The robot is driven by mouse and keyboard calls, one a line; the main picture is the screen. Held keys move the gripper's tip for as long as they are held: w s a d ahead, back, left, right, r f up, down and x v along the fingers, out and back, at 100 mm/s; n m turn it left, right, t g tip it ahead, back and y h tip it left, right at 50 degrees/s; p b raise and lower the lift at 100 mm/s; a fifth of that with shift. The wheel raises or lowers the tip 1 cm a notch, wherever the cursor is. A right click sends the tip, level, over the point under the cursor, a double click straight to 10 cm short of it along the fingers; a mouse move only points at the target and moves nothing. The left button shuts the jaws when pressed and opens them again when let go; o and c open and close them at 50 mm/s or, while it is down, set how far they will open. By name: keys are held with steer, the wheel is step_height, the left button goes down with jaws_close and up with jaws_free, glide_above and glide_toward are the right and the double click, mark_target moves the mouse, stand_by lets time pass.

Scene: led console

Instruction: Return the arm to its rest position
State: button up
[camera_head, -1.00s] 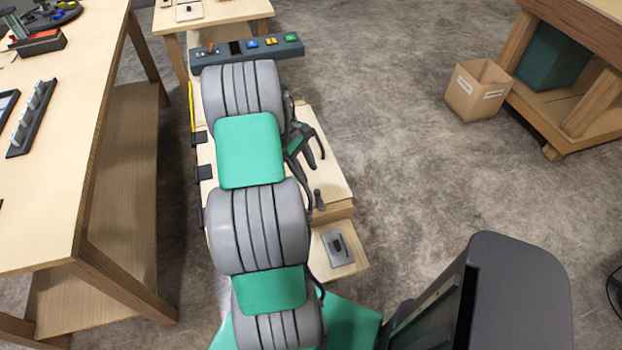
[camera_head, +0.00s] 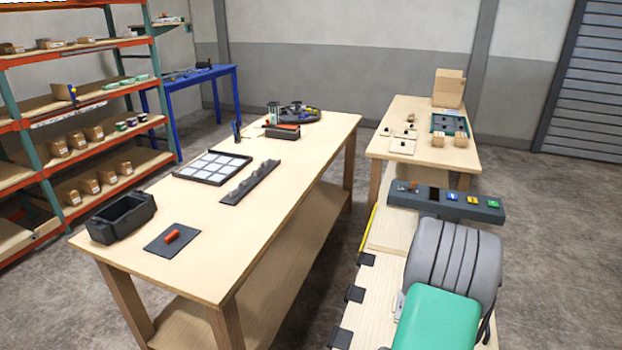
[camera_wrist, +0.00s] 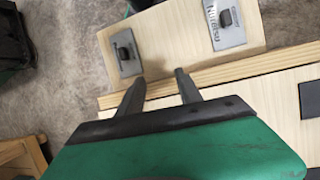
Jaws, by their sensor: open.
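My gripper (camera_wrist: 160,88) shows in the wrist view with its two dark fingers apart and nothing between them. Its fingertips are over the light wooden bench (camera_wrist: 230,84), close to a step edge in the wood. In the head view my grey and green arm fills the lower right, over the wooden bench (camera_head: 379,305). The gripper itself is out of sight in the head view. A grey console (camera_head: 445,204) with coloured buttons stands at the bench's far end, just beyond the arm.
Two grey plates with black switches, a left one (camera_wrist: 127,58) and a right one (camera_wrist: 222,25), lie beyond the fingers. A long table (camera_head: 215,255) with trays stands left, and a smaller table (camera_head: 405,117) behind. Bare floor separates the long table and bench.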

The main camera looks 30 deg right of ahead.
steer(key=w+a+r+n+t, duration=0.2)
steer(key=w+a+r, duration=0.3)
steer(key=a, duration=0.5)
steer(key=w+a+r+n+t+h, duration=0.1)
steer(key=w+a+r+n+t, duration=0.2)
steer(key=a+r, duration=0.7)
steer(key=w+a+r+n+t+h, duration=0.1)
steer(key=w+a+r+n, duration=0.5)
steer(key=a, duration=0.6)
steer(key=shift+w+a+r+t, duration=0.2)
steer(key=shift+w+r+t, duration=0.15)
steer(key=shift+r+t, duration=0.35)
steer(key=shift+d, duration=0.1)
